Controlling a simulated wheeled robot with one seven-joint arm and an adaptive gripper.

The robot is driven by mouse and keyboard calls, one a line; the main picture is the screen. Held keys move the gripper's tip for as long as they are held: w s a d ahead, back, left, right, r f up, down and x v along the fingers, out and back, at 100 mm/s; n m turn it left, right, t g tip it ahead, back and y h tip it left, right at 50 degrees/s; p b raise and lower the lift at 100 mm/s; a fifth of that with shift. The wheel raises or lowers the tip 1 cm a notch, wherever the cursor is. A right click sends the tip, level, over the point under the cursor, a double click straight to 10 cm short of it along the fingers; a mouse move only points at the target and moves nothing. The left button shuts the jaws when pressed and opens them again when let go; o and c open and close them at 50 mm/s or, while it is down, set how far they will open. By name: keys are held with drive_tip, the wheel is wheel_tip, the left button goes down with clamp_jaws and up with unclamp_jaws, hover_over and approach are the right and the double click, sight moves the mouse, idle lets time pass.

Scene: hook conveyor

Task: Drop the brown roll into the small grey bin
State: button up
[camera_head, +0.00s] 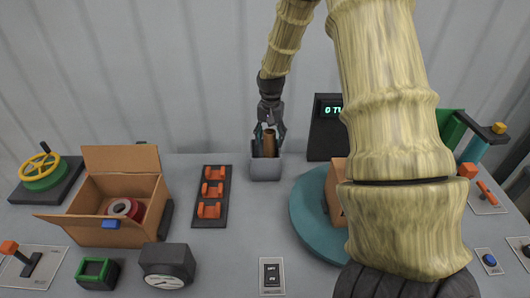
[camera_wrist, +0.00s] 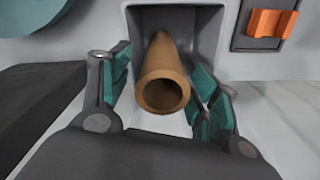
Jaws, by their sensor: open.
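The brown roll (camera_head: 270,143) stands in the small grey bin (camera_head: 265,170) at the back of the table, its upper end sticking out above the rim. In the wrist view the roll (camera_wrist: 163,75) is a hollow tube leaning out of the bin (camera_wrist: 208,35), its lower part inside. My gripper (camera_head: 269,133) is above the bin. In the wrist view my gripper (camera_wrist: 165,95) is open, with a teal-padded finger on each side of the roll and a visible gap to each.
A rack with orange clips (camera_head: 212,195) is left of the bin. An open cardboard box (camera_head: 115,220) holds a red roll. A teal turntable (camera_head: 305,222) with a cardboard box is at right, partly hidden by my arm. A dark display (camera_head: 325,135) stands behind.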

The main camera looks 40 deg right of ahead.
drive_tip(key=shift+r, duration=0.1)
wheel_tip(320, 180, up, 11)
drive_tip(key=shift+f, duration=0.1)
drive_tip(key=shift+r, duration=0.5)
drive_tip(key=shift+s+d, duration=0.1)
